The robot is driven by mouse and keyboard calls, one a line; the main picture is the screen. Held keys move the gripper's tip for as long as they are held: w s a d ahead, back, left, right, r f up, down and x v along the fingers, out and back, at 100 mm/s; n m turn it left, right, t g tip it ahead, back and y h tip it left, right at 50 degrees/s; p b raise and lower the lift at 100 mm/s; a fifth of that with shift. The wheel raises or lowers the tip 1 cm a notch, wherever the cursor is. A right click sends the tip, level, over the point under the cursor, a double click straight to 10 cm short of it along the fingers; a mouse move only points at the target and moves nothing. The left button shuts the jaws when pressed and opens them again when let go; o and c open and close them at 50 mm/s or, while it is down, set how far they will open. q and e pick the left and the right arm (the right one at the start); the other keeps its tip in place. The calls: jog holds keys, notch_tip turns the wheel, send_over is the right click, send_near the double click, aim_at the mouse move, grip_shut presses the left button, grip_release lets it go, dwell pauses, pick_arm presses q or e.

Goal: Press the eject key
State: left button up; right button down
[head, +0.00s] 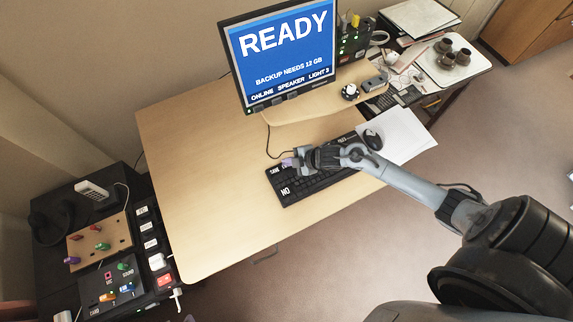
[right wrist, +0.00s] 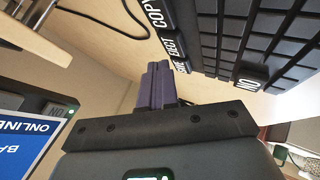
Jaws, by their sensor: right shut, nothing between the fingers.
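The eject key (right wrist: 175,47) is a black key with white EJECT lettering on the keyboard (head: 292,193). In the right wrist view it sits between the copy key (right wrist: 157,14) and a partly hidden key ending in "VE" (right wrist: 181,67). In the head view my gripper covers the eject key. My right gripper (head: 288,163) is shut and empty over the keyboard's upper left part. Its purple fingers also show in the right wrist view (right wrist: 157,72), with the tips close to the eject key; I cannot tell whether they touch. My left gripper is not in view.
The monitor (head: 280,45) reading READY stands behind the keyboard. A mouse (head: 372,138) and white paper (head: 403,138) lie to the right.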

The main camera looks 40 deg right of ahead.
dwell(0.4)
jog(key=shift+f, duration=0.2)
jog(key=shift+f, duration=0.2)
dwell(0.4)
